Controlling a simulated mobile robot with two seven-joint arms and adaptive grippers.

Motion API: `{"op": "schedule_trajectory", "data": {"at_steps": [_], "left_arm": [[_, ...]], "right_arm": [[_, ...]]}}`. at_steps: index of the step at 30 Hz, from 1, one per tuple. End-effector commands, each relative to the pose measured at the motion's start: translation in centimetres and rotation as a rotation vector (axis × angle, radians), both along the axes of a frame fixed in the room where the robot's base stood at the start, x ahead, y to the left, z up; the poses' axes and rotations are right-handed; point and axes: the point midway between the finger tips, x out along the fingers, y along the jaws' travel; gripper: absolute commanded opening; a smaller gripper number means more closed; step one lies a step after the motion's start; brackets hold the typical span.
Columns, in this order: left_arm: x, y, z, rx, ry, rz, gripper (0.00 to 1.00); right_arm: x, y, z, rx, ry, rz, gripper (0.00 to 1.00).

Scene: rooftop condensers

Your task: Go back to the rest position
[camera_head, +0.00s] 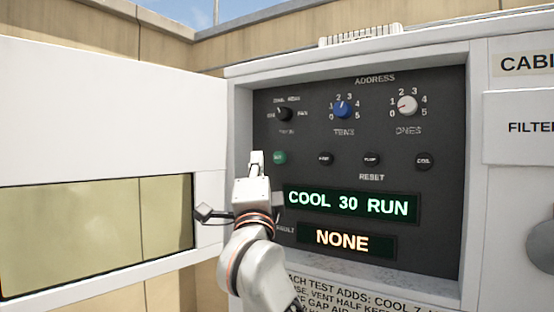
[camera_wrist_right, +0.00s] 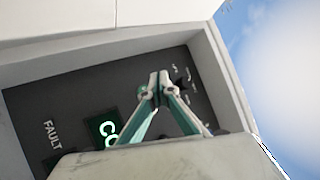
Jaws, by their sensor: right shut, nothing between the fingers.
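My right gripper (camera_head: 256,160) is in front of the dark control panel (camera_head: 430,195), near its left edge and just left of a green button (camera_head: 279,158). Its fingers are together with nothing between them. In the right wrist view the closed fingertips (camera_wrist_right: 158,76) point toward the panel's knobs. Whether they touch the panel I cannot tell. The upper display (camera_head: 350,204) reads COOL 30 RUN, and the lower display (camera_head: 343,239) reads NONE. My left gripper is not in view.
An open white door (camera_head: 100,100) with a window (camera_head: 95,230) fills the left. A blue knob (camera_head: 342,109), a white knob (camera_head: 407,105) and a black knob (camera_head: 284,114) stand on the panel. The white cabinet frame (camera_head: 240,110) surrounds the recess. A printed notice is below.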

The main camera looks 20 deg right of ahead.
Motion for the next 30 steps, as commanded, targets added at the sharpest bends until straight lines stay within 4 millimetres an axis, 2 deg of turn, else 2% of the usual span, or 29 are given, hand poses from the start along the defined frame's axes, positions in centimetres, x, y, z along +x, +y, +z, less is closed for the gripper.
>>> {"op": "schedule_trajectory", "data": {"at_steps": [7, 11, 14, 15, 19, 26, 29, 30], "left_arm": [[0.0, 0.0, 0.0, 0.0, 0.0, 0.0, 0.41], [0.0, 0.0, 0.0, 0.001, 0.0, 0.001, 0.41], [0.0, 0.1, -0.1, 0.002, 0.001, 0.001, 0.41], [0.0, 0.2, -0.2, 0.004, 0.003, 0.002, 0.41], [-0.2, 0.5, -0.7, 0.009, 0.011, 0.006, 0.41], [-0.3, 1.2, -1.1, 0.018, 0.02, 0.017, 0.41], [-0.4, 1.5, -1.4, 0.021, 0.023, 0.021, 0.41], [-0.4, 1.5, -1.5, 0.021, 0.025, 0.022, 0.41]], "right_arm": [[0.1, -0.3, -0.6, -0.005, -0.001, -0.012, 0.0], [0.2, -1.8, -3.7, -0.038, -0.011, -0.075, 0.0], [-0.1, -3.2, -7.7, -0.11, -0.025, -0.149, 0.0], [-0.3, -3.6, -9.7, -0.152, -0.029, -0.176, 0.0], [-1.3, -3.7, -15.9, -0.318, -0.025, -0.232, 0.0], [-3.1, -1.3, -28.3, -0.652, 0.066, -0.212, 0.0], [-4.3, 0.1, -34.7, -0.802, 0.137, -0.163, 0.0], [-4.9, 0.5, -37.3, -0.861, 0.172, -0.141, 0.0]]}}
